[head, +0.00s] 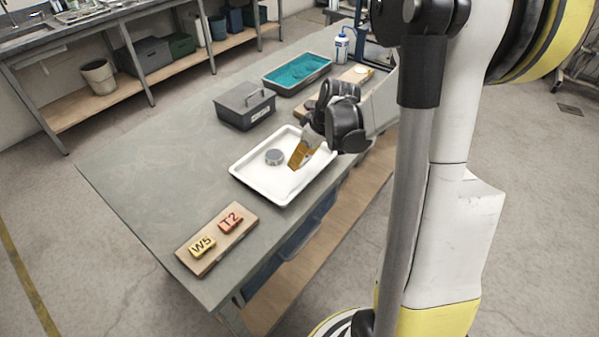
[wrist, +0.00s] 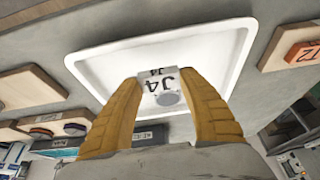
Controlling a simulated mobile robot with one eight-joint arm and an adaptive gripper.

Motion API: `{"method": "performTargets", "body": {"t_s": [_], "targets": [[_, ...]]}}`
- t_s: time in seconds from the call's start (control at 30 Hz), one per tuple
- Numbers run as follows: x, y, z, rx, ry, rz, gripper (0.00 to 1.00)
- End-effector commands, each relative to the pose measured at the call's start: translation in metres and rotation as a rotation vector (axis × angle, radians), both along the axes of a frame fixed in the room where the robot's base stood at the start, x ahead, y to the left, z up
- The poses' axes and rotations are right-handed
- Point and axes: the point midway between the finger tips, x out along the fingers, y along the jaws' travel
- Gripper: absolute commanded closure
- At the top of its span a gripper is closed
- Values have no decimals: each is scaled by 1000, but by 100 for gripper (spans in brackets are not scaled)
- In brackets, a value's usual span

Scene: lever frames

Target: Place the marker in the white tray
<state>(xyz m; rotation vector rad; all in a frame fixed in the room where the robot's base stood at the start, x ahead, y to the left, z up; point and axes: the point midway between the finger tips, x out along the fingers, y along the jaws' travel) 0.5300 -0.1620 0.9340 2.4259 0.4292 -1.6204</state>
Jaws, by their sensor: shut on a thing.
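The white tray (head: 248,181) lies on the grey table, and its white rim shows across the wrist view (wrist: 236,40). My gripper (head: 297,160), with orange-brown fingers, is over the right half of the tray. In the wrist view my gripper (wrist: 160,90) is shut on a pale grey marker (wrist: 155,84) labelled J4. The marker is in front of the tray floor; I cannot tell whether it touches it.
A wooden board (head: 208,262) at the table's near end bears a yellow W5 marker (head: 202,246) and a red T2 marker (head: 230,223). Behind the tray are a lidded grey box (head: 244,112), a teal-filled tray (head: 297,73) and a bottle (head: 341,48). The table's left side is clear.

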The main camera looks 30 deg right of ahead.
Motion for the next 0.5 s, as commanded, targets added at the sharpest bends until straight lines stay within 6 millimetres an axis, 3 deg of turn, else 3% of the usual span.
{"method": "performTargets", "body": {"t_s": [0.17, 0.4, 0.5], "targets": [[6, 7, -9, -1, 0, 0, 76], [6, 6, -44, -1, 0, -1, 76], [6, 6, -46, -1, 0, -1, 76]]}}
